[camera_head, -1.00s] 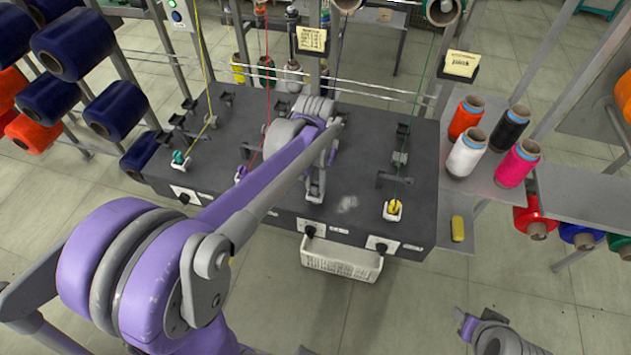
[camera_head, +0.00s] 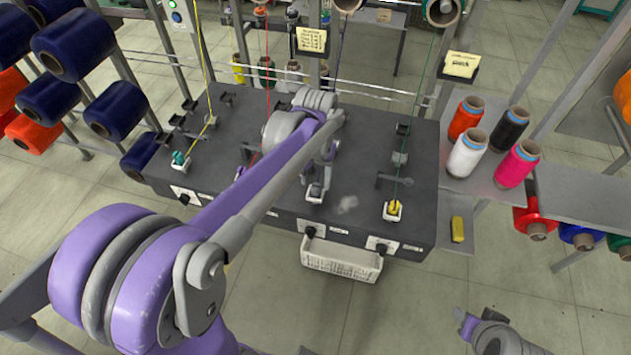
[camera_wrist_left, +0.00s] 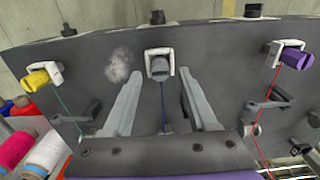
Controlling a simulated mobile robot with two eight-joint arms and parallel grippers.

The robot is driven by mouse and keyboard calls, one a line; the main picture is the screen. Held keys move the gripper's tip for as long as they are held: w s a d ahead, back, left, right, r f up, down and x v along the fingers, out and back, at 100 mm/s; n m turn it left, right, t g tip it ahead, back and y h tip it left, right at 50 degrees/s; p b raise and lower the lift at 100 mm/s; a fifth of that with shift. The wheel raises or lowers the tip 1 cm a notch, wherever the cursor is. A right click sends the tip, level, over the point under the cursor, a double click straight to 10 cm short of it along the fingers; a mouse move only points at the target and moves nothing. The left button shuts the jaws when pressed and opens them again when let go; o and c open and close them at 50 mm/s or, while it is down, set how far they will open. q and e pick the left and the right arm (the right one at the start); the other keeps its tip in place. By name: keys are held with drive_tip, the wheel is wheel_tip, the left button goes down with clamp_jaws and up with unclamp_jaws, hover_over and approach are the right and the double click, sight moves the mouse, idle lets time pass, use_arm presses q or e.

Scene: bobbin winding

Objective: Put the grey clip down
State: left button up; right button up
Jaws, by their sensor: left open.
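The grey clip (camera_wrist_left: 158,67) sits in a white bracket on the dark machine top in the left wrist view, with a dark blue thread running from it towards me. In the head view the grey clip (camera_head: 315,190) shows at the front edge, just past my left forearm. My left gripper (camera_wrist_left: 160,84) is open, its two grey fingers apart on either side of the thread and short of the clip, touching nothing that I can see. In the head view it is mostly hidden by my arm. My right gripper (camera_head: 466,322) is at the lower right, away from the machine; its opening is unclear.
A yellow clip (camera_wrist_left: 37,78) and a purple clip (camera_wrist_left: 295,58) sit in white brackets to either side, each with a thread. Dark levers (camera_wrist_left: 75,118) stand nearby. A white basket (camera_head: 340,262) hangs below the front edge. Thread cones (camera_head: 467,152) stand on the right shelf.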

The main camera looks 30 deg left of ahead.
sight(316, 186)
use_arm(q)
wheel_tip(316, 186, up, 10)
drive_tip(key=s+d+f+m+t, duration=0.1)
drive_tip(key=s+d+f+t, duration=0.2)
drive_tip(key=s+f, duration=0.2)
drive_tip(key=s+d+f+m+t, duration=0.1)
drive_tip(key=s+d+f+t, duration=0.1)
drive_tip(key=s+f, duration=0.3)
drive_tip(key=s+d, duration=0.1)
drive_tip(key=s, duration=0.2)
drive_tip(key=shift+s+d+f+m+t+p, duration=0.25)
drive_tip(key=shift+d+m+t+p, duration=0.05)
drive_tip(key=shift+d+t, duration=0.1)
idle(0.6)
